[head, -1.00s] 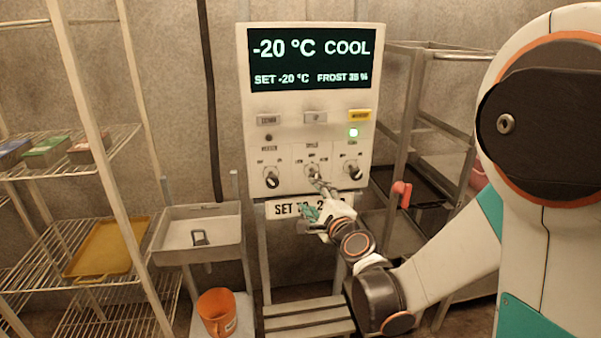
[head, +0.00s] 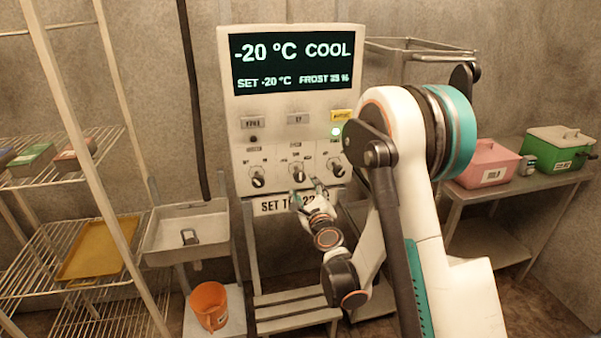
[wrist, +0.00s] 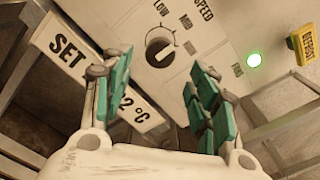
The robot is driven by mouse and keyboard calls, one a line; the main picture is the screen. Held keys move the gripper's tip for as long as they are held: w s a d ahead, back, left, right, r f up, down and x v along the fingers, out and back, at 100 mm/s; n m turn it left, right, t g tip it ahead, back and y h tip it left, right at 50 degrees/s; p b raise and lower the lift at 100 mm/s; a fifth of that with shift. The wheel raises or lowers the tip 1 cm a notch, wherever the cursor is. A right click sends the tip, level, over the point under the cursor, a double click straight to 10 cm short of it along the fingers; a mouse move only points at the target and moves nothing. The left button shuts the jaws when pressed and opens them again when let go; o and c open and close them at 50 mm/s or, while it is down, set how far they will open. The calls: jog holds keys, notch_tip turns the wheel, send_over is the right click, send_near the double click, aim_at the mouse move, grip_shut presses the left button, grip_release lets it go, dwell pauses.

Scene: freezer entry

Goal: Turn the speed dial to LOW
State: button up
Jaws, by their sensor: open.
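The speed dial (head: 297,172) is the middle of three dark knobs on the white control panel (head: 237,140). In the wrist view the speed dial (wrist: 160,47) sits beyond my fingertips, with SPEED, LOW and MID printed beside it. I cannot tell its exact setting. My gripper (head: 307,193) is just below and in front of the dial, close to the panel. In the wrist view my gripper (wrist: 160,75) is open, its teal-padded fingers wide apart with nothing between them. The dial shows in the gap, apart from the fingers.
Another knob (head: 257,177) is left of the dial; a third (head: 335,167) is close by on the right. The sign (head: 270,206) hangs below the panel. A sink (head: 187,232) and orange bucket (head: 209,305) are at left, and a table with a pink box (head: 487,163) at right.

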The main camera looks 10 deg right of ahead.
aim_at(301, 179)
jog(key=w+b, duration=0.1)
jog(key=w, duration=0.6)
jog(key=shift+w, duration=0.3)
jog(key=c, duration=1.1)
